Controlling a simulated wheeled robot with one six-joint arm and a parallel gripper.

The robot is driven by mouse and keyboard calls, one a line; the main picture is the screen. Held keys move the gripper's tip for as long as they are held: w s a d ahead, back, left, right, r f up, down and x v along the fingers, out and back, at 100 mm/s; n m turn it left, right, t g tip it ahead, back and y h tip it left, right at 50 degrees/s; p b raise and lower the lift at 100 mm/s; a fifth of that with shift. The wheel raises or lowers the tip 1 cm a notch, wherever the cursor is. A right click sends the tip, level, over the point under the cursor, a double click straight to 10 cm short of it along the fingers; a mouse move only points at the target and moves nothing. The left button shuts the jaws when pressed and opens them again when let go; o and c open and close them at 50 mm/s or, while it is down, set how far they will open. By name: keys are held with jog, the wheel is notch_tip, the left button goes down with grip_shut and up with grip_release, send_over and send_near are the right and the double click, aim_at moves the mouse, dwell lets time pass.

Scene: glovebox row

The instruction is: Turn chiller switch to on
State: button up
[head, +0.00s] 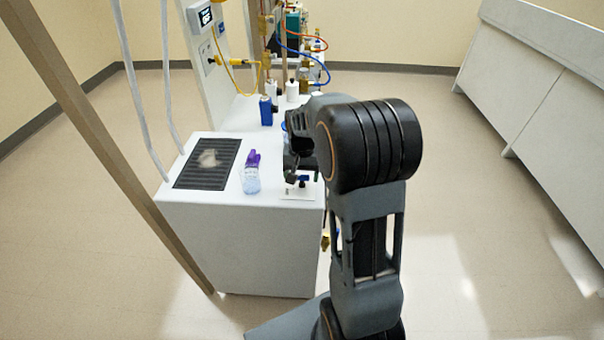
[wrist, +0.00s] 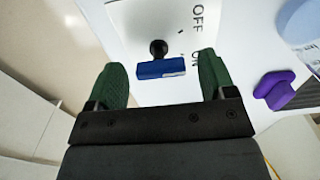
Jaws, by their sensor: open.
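The chiller switch has a blue handle (wrist: 161,69) on a black stem, mounted on a white plate (wrist: 140,22) in the wrist view. The plate carries the labels OFF and ON, with ON partly hidden by a finger. I cannot tell which label the switch is set to. My gripper (wrist: 162,67) is open, its green fingers to the left and right of the blue handle, with a visible gap on each side. In the head view the blue switch (head: 303,179) shows small near the bench's front right corner, with my gripper just above it.
A purple object (head: 252,159) and a clear bluish container (head: 250,181) stand left of the switch. A dark grille (head: 207,164) lies further left on the bench. A blue bottle (head: 265,111) and tubing stand behind. The floor right of the bench is clear.

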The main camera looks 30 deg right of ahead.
aim_at(302, 176)
jog(key=shift+c, duration=0.3)
jog(key=c, duration=0.9)
jog(key=shift+m, duration=0.3)
jog(key=shift+m+p, duration=0.3)
jog(key=shift+m, duration=2.4)
jog(key=o, duration=1)
jog(key=shift+c, duration=0.2)
notch_tip(302, 176, up, 14)
jog(key=shift+p, duration=0.3)
